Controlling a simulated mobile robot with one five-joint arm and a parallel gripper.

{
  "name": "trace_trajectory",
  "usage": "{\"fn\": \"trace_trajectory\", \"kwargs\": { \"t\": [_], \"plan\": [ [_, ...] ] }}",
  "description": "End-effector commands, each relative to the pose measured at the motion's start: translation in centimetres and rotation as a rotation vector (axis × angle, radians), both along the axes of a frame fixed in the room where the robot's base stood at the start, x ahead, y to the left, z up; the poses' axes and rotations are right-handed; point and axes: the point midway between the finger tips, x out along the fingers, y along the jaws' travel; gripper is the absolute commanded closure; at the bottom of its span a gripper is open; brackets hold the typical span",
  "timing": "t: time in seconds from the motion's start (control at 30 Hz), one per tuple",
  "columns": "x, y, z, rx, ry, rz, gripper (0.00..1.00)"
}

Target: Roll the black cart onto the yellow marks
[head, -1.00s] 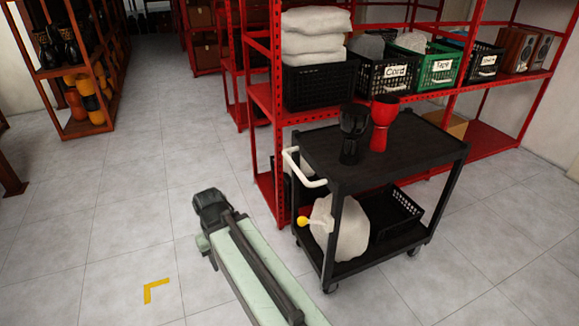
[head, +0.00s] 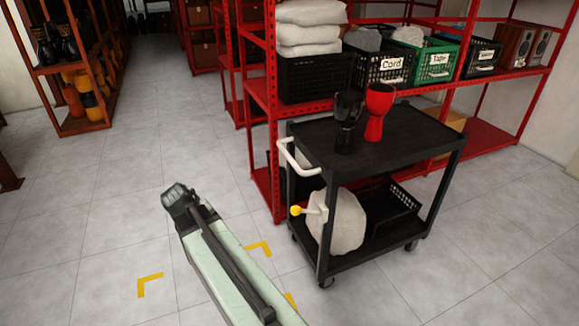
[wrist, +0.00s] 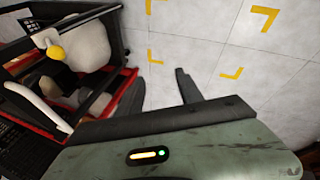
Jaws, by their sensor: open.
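The black cart (head: 405,147) stands upright beside the red shelving. Its white handle (head: 297,158) is on its left end, and a yellow knob (head: 296,210) sits below it. Yellow corner marks lie on the floor left of the cart: a left one (head: 149,285), a far one (head: 260,247) and one partly hidden by my arm (head: 291,301). The wrist view shows several marks, one at upper right (wrist: 265,17), and the handle (wrist: 38,105) at left. My gripper (head: 178,196) is open and empty, left of the handle and apart from it; its fingers show in the wrist view (wrist: 160,92).
A black drum (head: 347,120) and a red drum (head: 378,112) stand on the cart's top. A pale sack (head: 347,222) and a black crate (head: 390,205) are on its lower shelf. Red shelving (head: 262,95) stands close behind. The floor (head: 100,230) to the left is clear.

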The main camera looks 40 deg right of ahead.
Motion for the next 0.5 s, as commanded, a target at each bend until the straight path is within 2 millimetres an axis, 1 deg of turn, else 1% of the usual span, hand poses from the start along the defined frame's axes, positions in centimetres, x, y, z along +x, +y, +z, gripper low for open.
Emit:
{"fn": "trace_trajectory", "kwargs": {
  "t": [0.03,0.07,0.1,0.17,0.2,0.3,0.33,0.4,0.5],
  "plan": [
    [2.7,-7.0,-3.4,-0.135,-0.059,-0.026,0.57],
    [3.8,-11.1,-3.5,-0.228,-0.091,-0.03,0.57],
    [5.0,-16.4,-3.4,-0.353,-0.127,-0.028,0.57],
    [6.3,-23.9,-2.8,-0.541,-0.16,-0.006,0.57],
    [6.7,-28.1,-2.1,-0.653,-0.168,0.017,0.57],
    [7.2,-35.5,-0.4,-0.874,-0.158,0.091,0.57],
    [7.3,-37.0,0.1,-0.922,-0.151,0.113,0.57],
    [7.3,-39.4,0.9,-1.001,-0.135,0.154,0.57],
    [7.3,-40.7,1.8,-1.053,-0.122,0.187,0.57]
  ]
}}
